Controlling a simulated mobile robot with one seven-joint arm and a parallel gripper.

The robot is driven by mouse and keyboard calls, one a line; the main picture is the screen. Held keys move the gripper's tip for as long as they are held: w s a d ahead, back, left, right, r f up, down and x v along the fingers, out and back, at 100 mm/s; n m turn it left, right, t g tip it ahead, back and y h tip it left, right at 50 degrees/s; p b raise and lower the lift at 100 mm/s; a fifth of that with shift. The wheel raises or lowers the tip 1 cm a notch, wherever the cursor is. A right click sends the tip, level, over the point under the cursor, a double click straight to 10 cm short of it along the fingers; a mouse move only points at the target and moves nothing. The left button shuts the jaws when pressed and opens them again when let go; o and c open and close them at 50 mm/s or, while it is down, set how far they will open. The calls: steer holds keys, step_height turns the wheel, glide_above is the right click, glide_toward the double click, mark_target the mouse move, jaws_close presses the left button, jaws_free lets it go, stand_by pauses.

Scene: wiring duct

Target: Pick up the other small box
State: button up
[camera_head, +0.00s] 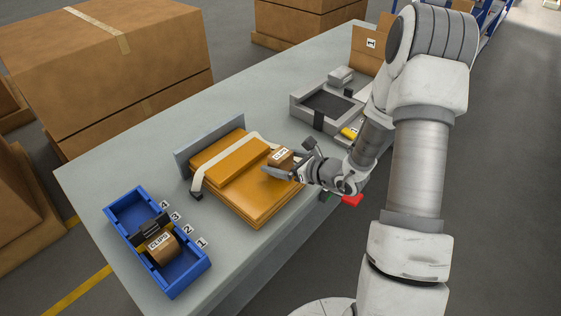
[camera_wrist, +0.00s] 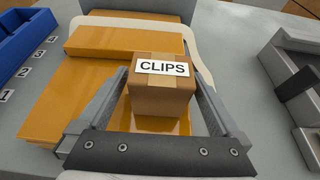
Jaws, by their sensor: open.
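A small brown box labelled CLIPS (camera_head: 281,155) sits on the orange stack (camera_head: 238,200). My gripper (camera_head: 288,165) is open around this box, one finger on each side. In the wrist view, the small box (camera_wrist: 160,95) stands upright between the fingers of my gripper (camera_wrist: 157,84), its label facing up. I cannot tell whether either finger touches it. A second small box labelled CLIPS (camera_head: 163,248) lies in the blue bin (camera_head: 191,282) at the lower left in the head view, beside a black item (camera_head: 151,228).
A white strap (camera_head: 197,181) crosses the orange stack, with a grey upright plate (camera_head: 205,148) behind. Number labels run along the bin's right side. A grey tray (camera_head: 326,103), a yellow item (camera_head: 349,133) and a red item (camera_head: 352,200) lie farther right on the grey table (camera_head: 120,163).

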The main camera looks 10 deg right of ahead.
steer(key=c, duration=1.3)
steer(key=shift+o, duration=0.2)
